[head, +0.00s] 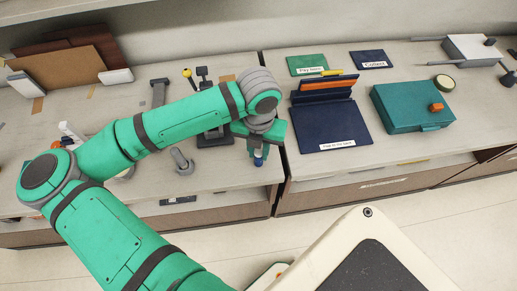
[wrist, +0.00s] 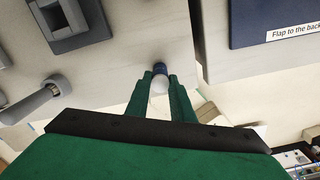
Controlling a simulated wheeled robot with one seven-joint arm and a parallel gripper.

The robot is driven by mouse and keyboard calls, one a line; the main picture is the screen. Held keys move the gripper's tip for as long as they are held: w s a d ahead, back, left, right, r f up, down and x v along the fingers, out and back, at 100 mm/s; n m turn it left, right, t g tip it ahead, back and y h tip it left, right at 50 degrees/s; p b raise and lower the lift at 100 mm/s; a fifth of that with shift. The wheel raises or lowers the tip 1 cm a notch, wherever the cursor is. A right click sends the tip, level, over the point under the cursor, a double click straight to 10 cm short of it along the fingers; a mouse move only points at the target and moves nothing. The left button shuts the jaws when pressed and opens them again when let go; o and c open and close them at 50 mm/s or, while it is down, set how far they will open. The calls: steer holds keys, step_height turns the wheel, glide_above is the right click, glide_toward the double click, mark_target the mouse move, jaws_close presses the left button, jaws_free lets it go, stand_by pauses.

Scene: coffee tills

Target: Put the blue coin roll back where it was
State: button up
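The blue coin roll (head: 258,158) is upright at the tips of my gripper (head: 258,150), near the front right corner of the left counter. In the wrist view the blue roll (wrist: 159,70) stands between the two green fingers of my gripper (wrist: 160,82), its pale end towards the camera. The fingers touch it on both sides, so my gripper looks shut on it. I cannot tell whether its lower end touches the counter.
A gap splits the left counter (head: 225,177) from the right one. A dark blue flap folder (head: 330,125) and a teal case (head: 405,108) with an orange knob lie on the right. A grey shackle-like part (head: 182,160) and a dark stand (head: 213,137) are left of my gripper.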

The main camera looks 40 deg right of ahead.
mark_target(258, 152)
steer(key=o, duration=0.3)
steer(key=shift+r, duration=0.15)
step_height(258, 152, up, 12)
stand_by(0.4)
